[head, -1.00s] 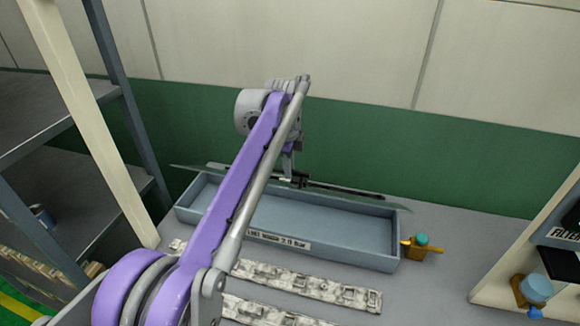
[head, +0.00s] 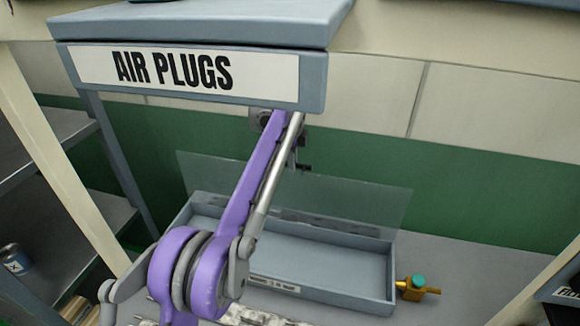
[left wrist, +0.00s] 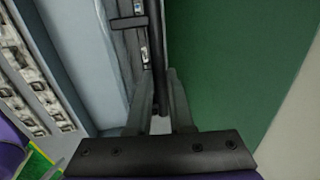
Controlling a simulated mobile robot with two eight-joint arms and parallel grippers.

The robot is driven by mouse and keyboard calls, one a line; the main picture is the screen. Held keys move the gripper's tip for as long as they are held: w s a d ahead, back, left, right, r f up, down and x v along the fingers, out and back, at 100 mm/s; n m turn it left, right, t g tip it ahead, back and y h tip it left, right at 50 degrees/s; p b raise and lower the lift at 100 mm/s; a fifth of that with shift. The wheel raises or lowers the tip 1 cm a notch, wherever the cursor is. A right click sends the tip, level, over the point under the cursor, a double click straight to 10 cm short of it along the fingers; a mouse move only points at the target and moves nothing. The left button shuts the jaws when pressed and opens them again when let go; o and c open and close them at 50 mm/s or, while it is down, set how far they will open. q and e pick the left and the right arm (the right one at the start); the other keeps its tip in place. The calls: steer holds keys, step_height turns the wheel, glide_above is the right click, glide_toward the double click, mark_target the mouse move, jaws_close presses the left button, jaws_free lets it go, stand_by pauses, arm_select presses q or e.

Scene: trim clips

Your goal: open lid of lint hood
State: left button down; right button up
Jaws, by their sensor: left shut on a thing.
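The lint hood (head: 325,262) is a long grey-blue open box with a front label, on the grey bench. Its translucent lid (head: 350,200) stands raised along the back edge, and the inside shows. My left arm reaches over the box. My left gripper (head: 303,168) is at the lid's upper part, small and partly hidden by the arm. In the left wrist view, its two fingers (left wrist: 160,78) are shut on a dark bar (left wrist: 157,45), which seems to be the lid's handle. My right gripper is not in view.
A box labelled AIR PLUGS (head: 190,75) hangs above, over the upper arm. A brass fitting with a teal cap (head: 417,285) stands right of the hood. Pale patterned strips (head: 250,316) lie in front. Grey shelves (head: 60,150) stand at left.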

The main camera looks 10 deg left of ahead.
arm_select(q)
steer(key=shift+w+f, duration=0.15)
steer(key=shift+w, duration=0.65)
steer(key=c, duration=0.8)
jaws_free()
steer(key=r, duration=0.2)
steer(key=s+r, duration=0.1)
steer(key=r, duration=0.4)
steer(key=shift+s+r, duration=0.15)
steer(key=shift+s, duration=0.1)
